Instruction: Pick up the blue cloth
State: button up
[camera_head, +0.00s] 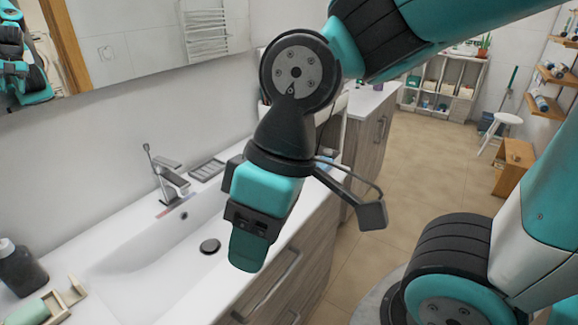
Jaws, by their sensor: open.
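I cannot make out a blue cloth in this view. A small bluish patch (326,161) shows behind my wrist on the far part of the counter, mostly hidden, and I cannot tell what it is. My gripper (247,256) points down over the front edge of the white sink counter, to the right of the basin drain. It is open, and nothing shows between its fingers. My arm and wrist hide part of the counter behind.
The white basin (150,262) has a grey faucet (172,183) and a soap dish (207,169) behind it. A dark bottle (20,268) and a wooden holder (66,301) stand at the left. A white stool (507,119) and shelves (440,80) are far off. The tiled floor between is open.

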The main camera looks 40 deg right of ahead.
aim_at(326, 168)
jog(key=z, duration=0.15)
jog(key=i, duration=0.85)
jog(key=z, duration=0.75)
